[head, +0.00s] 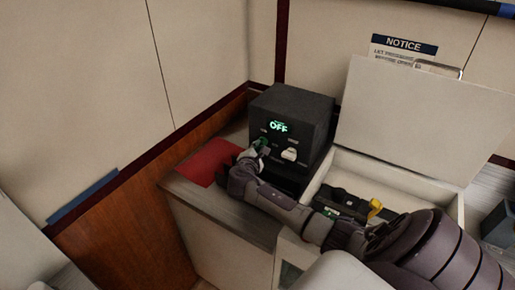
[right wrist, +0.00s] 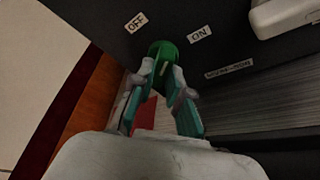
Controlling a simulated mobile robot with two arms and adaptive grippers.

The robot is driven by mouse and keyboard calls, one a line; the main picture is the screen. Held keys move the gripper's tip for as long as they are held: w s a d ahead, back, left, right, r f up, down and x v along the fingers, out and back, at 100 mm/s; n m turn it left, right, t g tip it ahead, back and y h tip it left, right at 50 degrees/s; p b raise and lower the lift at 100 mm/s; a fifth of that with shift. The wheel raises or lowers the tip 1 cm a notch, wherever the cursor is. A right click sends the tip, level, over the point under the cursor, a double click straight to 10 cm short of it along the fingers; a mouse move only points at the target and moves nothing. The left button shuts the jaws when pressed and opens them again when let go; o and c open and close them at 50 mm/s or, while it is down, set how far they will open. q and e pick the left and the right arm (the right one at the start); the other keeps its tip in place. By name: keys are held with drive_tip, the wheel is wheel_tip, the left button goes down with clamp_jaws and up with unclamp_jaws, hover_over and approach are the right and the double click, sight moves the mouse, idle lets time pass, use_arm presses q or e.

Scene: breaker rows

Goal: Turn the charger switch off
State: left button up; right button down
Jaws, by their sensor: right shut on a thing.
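The charger is a dark box (head: 290,109) on the counter, and its green display reads OFF. Its green round switch knob (right wrist: 161,50) sits between an OFF label (right wrist: 136,22) and an ON label (right wrist: 199,35) in the right wrist view. I cannot tell clearly which label its pale line points to. My right gripper (right wrist: 162,82) is shut on this knob, one finger on each side. In the head view the gripper (head: 258,149) partly hides the knob at the charger's front. My left gripper is not in view.
A white connector (head: 289,154) sticks out of the charger front, right of the knob. A red sheet (head: 206,163) lies on the counter at left. An open white case (head: 397,177) with a raised lid (head: 420,115) stands at right. A wall stands close behind.

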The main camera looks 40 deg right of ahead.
drive_tip(key=shift+r+p, duration=0.2)
drive_tip(key=shift+p, duration=0.45)
drive_tip(key=n+g+p, duration=0.2)
drive_tip(key=p, duration=0.2)
drive_tip(key=n+g+p, duration=0.1)
drive_tip(key=n+p, duration=0.2)
drive_tip(key=p, duration=0.1)
drive_tip(key=shift+w+r+n+g, duration=0.1)
drive_tip(key=shift+w+n+g, duration=0.05)
drive_tip(key=shift+n+g, duration=0.2)
drive_tip(key=shift+n+g+p, duration=0.55)
drive_tip(key=shift+n+g, duration=0.1)
drive_tip(key=shift+n, duration=0.2)
drive_tip(key=shift+f, duration=0.2)
drive_tip(key=c, duration=1.1)
unclamp_jaws()
